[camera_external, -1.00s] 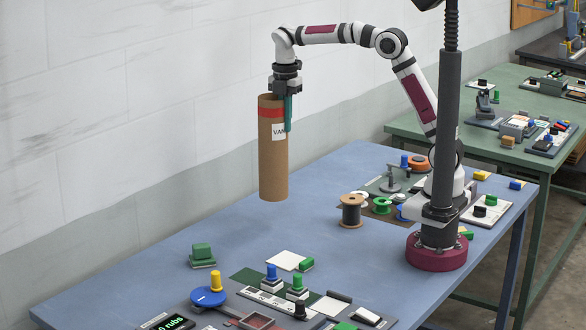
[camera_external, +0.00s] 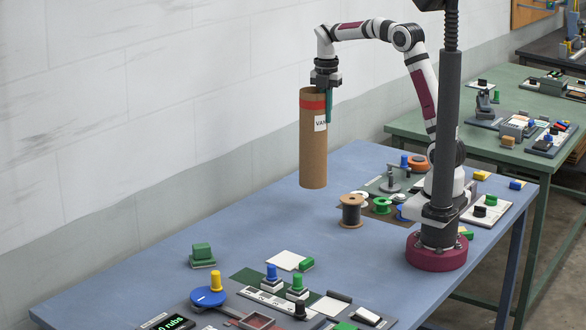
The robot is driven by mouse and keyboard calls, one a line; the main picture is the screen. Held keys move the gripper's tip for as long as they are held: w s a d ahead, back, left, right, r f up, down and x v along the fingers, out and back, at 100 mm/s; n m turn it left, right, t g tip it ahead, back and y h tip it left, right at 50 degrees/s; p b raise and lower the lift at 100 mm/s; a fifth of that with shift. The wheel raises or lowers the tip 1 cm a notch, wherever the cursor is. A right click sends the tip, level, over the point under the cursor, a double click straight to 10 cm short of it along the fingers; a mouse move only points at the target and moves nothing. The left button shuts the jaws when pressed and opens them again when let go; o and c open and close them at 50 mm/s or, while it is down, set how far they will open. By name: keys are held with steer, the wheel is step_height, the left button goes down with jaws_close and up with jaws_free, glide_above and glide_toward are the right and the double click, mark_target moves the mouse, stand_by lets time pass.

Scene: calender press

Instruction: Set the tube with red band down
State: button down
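The tube with red band (camera_external: 313,150) is a tall brown cardboard cylinder with a red band near its top and a white label reading "VAN", partly cut off. It hangs upright from my gripper (camera_external: 326,98), whose teal fingers grip its upper rim; one finger shows on the outside right of the tube. The gripper is shut on the tube. The tube's bottom appears to be above the blue table (camera_external: 250,215), with no contact visible.
A green block (camera_external: 202,252) sits at the left. Control panels with a blue disc (camera_external: 208,296) line the front. The table's back middle is clear.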

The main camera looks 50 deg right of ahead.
steer(key=w+a+f, duration=0.3)
steer(key=a+f, duration=0.1)
steer(key=f, duration=0.3)
steer(key=shift+a+f, duration=0.15)
steer(key=shift+a, duration=0.1)
steer(key=shift+f, duration=0.15)
steer(key=c, duration=1.1)
jaws_free()
step_height(320, 180, up, 12)
steer(key=r, duration=0.1)
steer(key=s+a+f+m, duration=0.2)
steer(key=s+f+m, duration=0.1)
steer(key=s+m, duration=0.5)
steer(key=s+a+f+m+y, duration=0.1)
steer(key=s+a+f+m, duration=0.1)
steer(key=s+m, duration=0.7)
steer(key=s+a+f+m, duration=0.2)
steer(key=s+f+m, duration=0.3)
steer(key=s+m, duration=0.4)
steer(key=shift+s+a+f+y, duration=0.1)
steer(key=shift+s+y, duration=0.1)
steer(key=shift+s, duration=1.05)
steer(key=shift+s+a+y, duration=0.1)
steer(key=shift+s+y, duration=0.1)
steer(key=shift+s, duration=1.05)
